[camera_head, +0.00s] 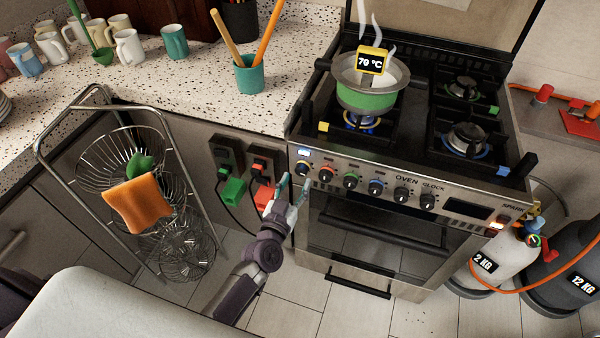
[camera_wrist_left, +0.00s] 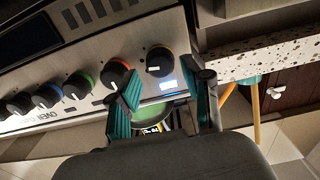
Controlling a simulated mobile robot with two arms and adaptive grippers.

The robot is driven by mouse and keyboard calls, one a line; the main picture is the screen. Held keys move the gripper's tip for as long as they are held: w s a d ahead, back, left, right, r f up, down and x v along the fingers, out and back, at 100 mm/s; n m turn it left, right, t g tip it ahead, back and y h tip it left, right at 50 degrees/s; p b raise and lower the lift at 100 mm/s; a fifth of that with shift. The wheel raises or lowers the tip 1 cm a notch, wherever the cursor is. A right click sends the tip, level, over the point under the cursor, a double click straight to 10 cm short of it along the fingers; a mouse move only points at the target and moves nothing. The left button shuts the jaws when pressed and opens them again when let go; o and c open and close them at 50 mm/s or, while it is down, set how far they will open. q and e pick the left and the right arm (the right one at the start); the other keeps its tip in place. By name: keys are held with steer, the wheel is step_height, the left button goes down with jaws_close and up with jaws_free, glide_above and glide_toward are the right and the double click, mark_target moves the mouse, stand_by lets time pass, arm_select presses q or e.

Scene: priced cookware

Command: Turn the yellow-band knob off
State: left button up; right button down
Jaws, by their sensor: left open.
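The yellow-band knob (camera_head: 302,168) is the leftmost knob on the stove front, just under a small lit display. My left gripper (camera_head: 295,184) is open and empty, with teal fingertips pointing up at the panel near this knob. In the wrist view the knob lies beyond the gap between the fingers (camera_wrist_left: 163,90). Contact cannot be told. My right gripper is not in view.
A green-banded pot (camera_head: 366,98) marked 70 °C steams over a blue flame. A red-band knob (camera_wrist_left: 115,74) sits beside the end knob. A wire basket rack (camera_head: 125,165), a green plug (camera_head: 232,191) and a red plug (camera_head: 264,196) are left of the stove.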

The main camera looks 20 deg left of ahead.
mark_target(300, 173)
arm_select(q)
steer(key=shift+w+d, duration=0.1)
steer(key=shift+w, duration=1.85)
steer(key=c, duration=0.9)
steer(key=shift+o, duration=0.2)
